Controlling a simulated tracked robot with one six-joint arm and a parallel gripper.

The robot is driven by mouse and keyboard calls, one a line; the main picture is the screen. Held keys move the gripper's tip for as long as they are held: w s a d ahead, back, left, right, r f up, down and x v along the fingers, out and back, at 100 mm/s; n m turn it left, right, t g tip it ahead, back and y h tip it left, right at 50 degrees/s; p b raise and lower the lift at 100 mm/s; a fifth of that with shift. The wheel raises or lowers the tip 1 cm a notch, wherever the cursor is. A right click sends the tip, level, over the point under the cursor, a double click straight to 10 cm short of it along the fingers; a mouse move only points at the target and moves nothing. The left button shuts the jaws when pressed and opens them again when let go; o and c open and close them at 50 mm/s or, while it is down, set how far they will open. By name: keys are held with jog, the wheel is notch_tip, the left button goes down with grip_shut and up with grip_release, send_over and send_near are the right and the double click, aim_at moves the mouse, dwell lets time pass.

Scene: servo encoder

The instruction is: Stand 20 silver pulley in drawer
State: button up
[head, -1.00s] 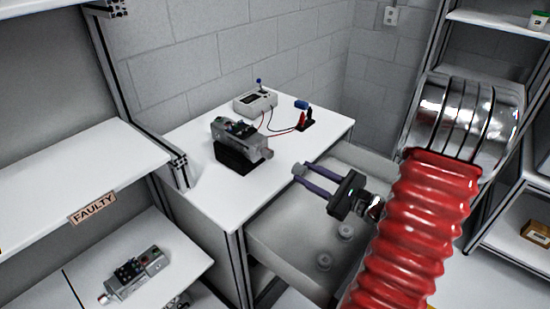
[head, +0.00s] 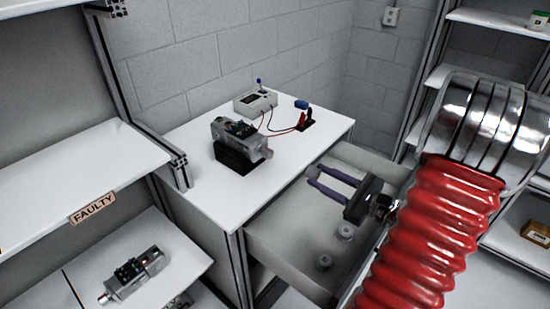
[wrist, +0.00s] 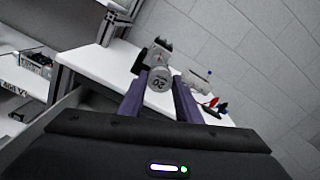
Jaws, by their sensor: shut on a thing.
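My gripper (head: 312,176) is shut on a silver pulley (wrist: 159,80), its round face marked 20 in the wrist view. The purple fingers are on either side of it. In the head view the fingertips are near the right edge of the white table, and the pulley shows only as a small grey bit at the tips. The open drawer (head: 284,262) is below my gripper. Two pale round pulleys stand in it, one nearer the middle (head: 345,231) and one toward the front (head: 325,261).
A servo unit (head: 240,138) sits on a black stand on the table. Behind it are a test box (head: 256,102) and red and black clips (head: 307,119) with wires. A shelf labelled FAULTY (head: 93,207) is at left, with another servo unit (head: 136,272) below it.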

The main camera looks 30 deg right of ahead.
jog(key=s, duration=0.1)
jog(key=s+d+r, duration=0.1)
jog(key=s, duration=0.2)
jog(key=shift+s+d+r, duration=0.15)
jog(key=shift+d+r, duration=0.05)
jog(key=shift+r, duration=0.05)
dwell(0.3)
jog(key=shift+g, duration=0.3)
jog(key=g+h, duration=0.1)
jog(key=g, duration=0.3)
jog(key=g+h, duration=0.2)
jog(key=g, duration=0.2)
dwell(0.5)
dwell(0.4)
jog(key=shift+g+h, duration=0.7)
jog(key=shift+g, duration=1.4)
jog(key=shift+g+h, duration=0.7)
jog(key=shift+g, duration=1.4)
